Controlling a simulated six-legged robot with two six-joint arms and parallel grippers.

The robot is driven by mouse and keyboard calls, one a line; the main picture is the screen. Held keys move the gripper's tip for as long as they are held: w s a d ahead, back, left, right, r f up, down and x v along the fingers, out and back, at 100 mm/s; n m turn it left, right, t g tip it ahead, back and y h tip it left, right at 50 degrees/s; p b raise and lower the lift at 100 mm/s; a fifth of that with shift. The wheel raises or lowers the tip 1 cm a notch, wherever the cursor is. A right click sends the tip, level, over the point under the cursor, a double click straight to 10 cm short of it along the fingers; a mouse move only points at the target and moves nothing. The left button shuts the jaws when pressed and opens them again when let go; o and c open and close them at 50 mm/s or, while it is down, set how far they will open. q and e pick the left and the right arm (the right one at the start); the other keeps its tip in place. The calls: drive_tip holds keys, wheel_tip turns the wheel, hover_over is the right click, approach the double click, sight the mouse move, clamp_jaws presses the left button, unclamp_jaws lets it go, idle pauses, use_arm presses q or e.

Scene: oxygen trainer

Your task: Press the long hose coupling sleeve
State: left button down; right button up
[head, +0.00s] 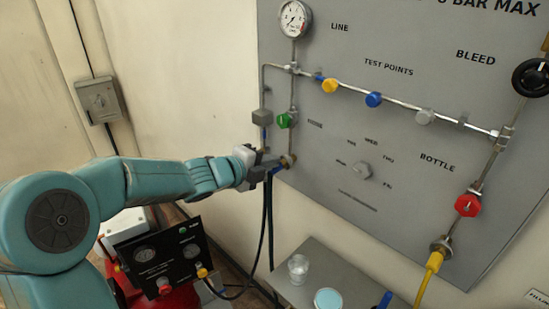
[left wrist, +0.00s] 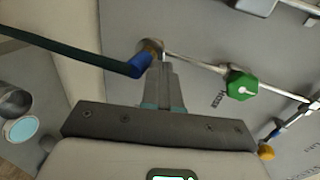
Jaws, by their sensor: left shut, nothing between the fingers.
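The brass coupling sleeve (head: 289,160) sits at the lower end of the pipe below the green valve knob (head: 284,121). A dark hose (head: 270,215) with a blue end (head: 277,169) meets it and hangs down. In the left wrist view the brass sleeve (left wrist: 151,46) is just beyond my fingertips, with the blue hose end (left wrist: 142,66) beside them. My left gripper (head: 273,161) is shut and empty, pointing at the sleeve. Its fingers (left wrist: 163,66) partly hide the sleeve, and I cannot tell whether they touch it. My right gripper is out of view.
The grey panel (head: 330,190) carries a gauge (head: 294,18), several coloured knobs and a red bottle valve (head: 467,204) with a yellow hose (head: 428,275). A small shelf (head: 340,270) below holds a glass (head: 298,268). A grey wall box (head: 100,100) is at left.

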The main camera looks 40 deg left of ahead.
use_arm(q)
drive_tip(key=shift+w+d, duration=0.25)
drive_tip(key=shift+w, duration=0.7)
drive_tip(key=shift+w, duration=0.1)
drive_tip(key=shift+w+d, duration=0.15)
drive_tip(key=shift+w, duration=0.6)
drive_tip(key=shift+s+r, duration=0.1)
drive_tip(key=shift+r, duration=0.05)
